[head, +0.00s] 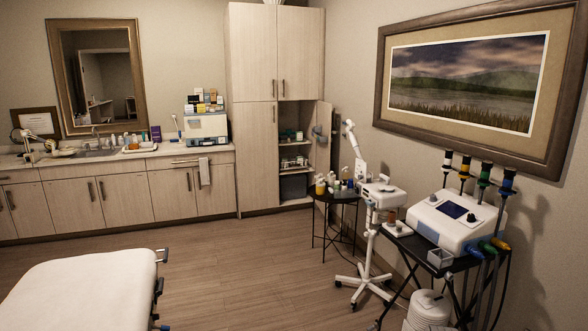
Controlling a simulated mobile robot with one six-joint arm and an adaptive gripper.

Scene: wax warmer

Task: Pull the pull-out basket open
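A dark bin (293,187), which looks like the pull-out basket, sits in the bottom of the tall wood cabinet (252,150). It appears to lie inside the cabinet, below shelves (295,146) holding small items. The lower right cabinet door (323,150) stands open to the right, so the bin's front shows. The bin is small and dark here, and I cannot make out a handle. My gripper is not in the head view.
A round black side table (337,197) with bottles and a white wheeled stand (371,235) are right of the cabinet opening. A black cart (440,265) carries a white machine (455,222). A white bed (75,290) is front left. Wood floor (235,260) between is clear.

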